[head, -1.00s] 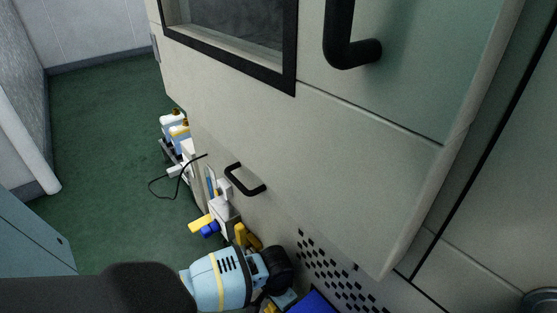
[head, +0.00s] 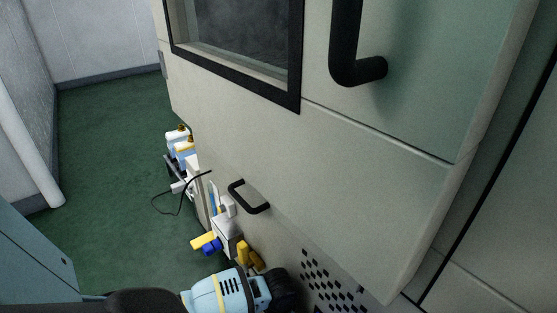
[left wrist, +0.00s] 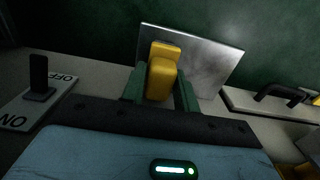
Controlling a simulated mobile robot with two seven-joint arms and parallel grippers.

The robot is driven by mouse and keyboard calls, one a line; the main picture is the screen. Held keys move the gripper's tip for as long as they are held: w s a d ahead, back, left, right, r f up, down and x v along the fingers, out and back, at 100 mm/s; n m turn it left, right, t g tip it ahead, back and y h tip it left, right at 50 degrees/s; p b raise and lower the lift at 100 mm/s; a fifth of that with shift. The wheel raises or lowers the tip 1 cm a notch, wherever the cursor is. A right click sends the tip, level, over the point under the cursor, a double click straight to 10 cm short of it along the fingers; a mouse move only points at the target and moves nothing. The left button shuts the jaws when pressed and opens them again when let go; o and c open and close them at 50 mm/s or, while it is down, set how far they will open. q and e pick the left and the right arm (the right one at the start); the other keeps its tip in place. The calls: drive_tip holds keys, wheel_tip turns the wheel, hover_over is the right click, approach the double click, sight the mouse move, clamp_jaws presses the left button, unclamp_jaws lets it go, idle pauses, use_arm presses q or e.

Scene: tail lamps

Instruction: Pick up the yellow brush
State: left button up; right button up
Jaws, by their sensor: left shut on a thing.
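My left gripper (left wrist: 160,88) shows in the left wrist view with its green fingers on either side of a yellow block-like thing, which I take to be the yellow brush (left wrist: 162,78). The gripper is shut on it. Only its yellow part shows; its lower end is hidden between the fingers. In the head view my light-blue left wrist is at the bottom, with a yellow piece (head: 248,256) just beyond it. The fingers cannot be made out there. My right gripper is in neither view.
A pale cabinet with a dark window and black handles (head: 357,70) fills the head view's right. A grey metal plate (left wrist: 205,57) stands behind the brush. Green floor is open at left.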

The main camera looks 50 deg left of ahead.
use_arm(q)
drive_tip(key=shift+r+p, duration=0.3)
drive_tip(key=shift+r, duration=0.2)
wheel_tip(320, 180, up, 3)
drive_tip(key=shift+s+r+p, duration=0.1)
drive_tip(key=shift+p, duration=0.95)
drive_tip(key=s+a+p, duration=0.5)
drive_tip(key=s+a, duration=0.4)
drive_tip(key=s, duration=0.4)
drive_tip(key=shift+r, duration=0.35)
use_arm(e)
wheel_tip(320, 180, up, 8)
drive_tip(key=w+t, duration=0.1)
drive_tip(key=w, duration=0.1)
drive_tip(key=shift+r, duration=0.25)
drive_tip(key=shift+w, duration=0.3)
use_arm(q)
drive_tip(key=shift+s, duration=0.15)
